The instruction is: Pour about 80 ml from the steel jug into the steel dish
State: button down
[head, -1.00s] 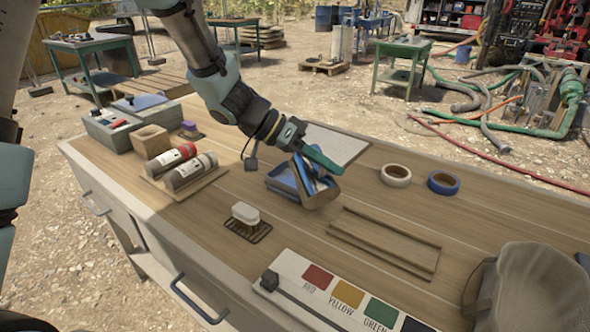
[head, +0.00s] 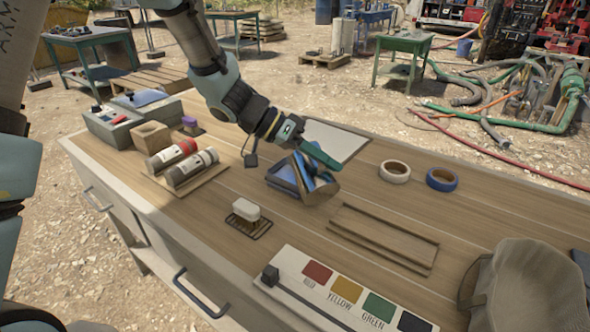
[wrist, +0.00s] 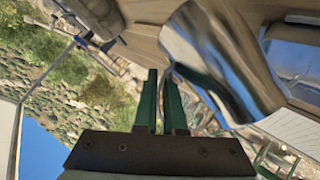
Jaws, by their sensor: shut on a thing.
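The shiny steel jug (head: 321,188) is held by its handle in my gripper (head: 318,154), strongly tilted above the bench. In the wrist view, the green fingers (wrist: 163,95) are shut at the handle, with the jug body (wrist: 215,60) beside them on the right. The steel dish (head: 277,184), looking bluish and square-sided, sits on the bench just left of and partly behind the jug. A dish-like part (wrist: 296,62) shows in the wrist view at the upper right. I cannot see any liquid stream or the level in either vessel.
A white sheet (head: 338,139) lies behind the jug. Tape rolls (head: 395,171) and a wooden tray (head: 383,240) are to the right. A colour card (head: 345,290) lies in front.

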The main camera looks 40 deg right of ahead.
jog(key=shift+w+r+p, duration=0.1)
jog(key=shift+p, duration=0.4)
jog(key=shift+w+d+r+n+g, duration=0.2)
jog(key=shift+w+g, duration=0.1)
jog(key=shift+w, duration=0.1)
jog(key=shift+w+d+r+n+g, duration=0.1)
jog(key=shift+w+r+n+g, duration=0.1)
jog(key=shift+w+g, duration=0.15)
dwell(0.6)
